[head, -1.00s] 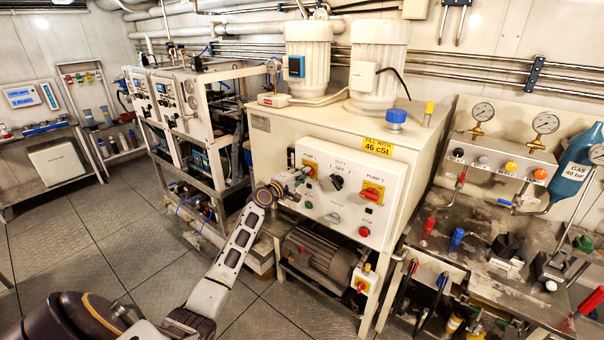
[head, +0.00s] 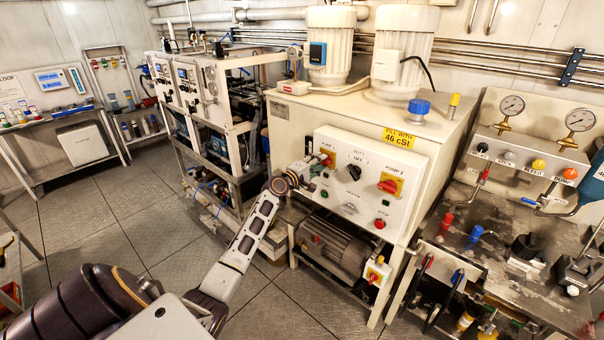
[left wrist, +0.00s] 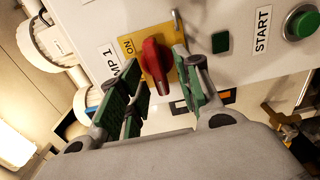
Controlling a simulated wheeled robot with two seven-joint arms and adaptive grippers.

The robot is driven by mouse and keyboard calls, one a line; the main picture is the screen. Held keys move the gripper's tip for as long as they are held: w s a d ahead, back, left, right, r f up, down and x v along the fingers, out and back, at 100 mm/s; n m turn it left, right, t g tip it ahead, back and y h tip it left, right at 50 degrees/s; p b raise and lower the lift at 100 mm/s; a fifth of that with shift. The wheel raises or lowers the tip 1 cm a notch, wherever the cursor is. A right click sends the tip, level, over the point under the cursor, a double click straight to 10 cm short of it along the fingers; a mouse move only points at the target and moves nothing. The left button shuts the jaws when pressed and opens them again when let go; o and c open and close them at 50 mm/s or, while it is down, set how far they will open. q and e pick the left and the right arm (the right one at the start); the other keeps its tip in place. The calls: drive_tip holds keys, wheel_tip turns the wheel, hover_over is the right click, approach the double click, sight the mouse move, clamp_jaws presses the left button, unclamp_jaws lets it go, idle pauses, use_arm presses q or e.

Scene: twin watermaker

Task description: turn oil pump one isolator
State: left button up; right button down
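The oil pump one isolator is a red rotary knob on a yellow plate (head: 328,157) at the upper left of the white control panel (head: 338,211). In the left wrist view the red knob (left wrist: 155,66) fills the middle, with "ON" and part of "MP 1" lettered beside it. My left gripper (head: 312,168) is at the panel in front of this isolator. In the left wrist view its green-padded fingers (left wrist: 158,75) are apart, one on each side of the knob, with visible gaps. Whether the pads reach beside the knob is unclear. My right gripper is not in view.
The pump two isolator (head: 389,185), a black selector (head: 353,173) and push buttons share the panel. A green start button (left wrist: 302,22) shows in the left wrist view. A motor (head: 335,245) sits below. Floor (head: 110,215) is clear at left.

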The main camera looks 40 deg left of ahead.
use_arm(q)
drive_tip(key=s, duration=1.1)
drive_tip(key=shift+a, duration=0.45)
idle(0.7)
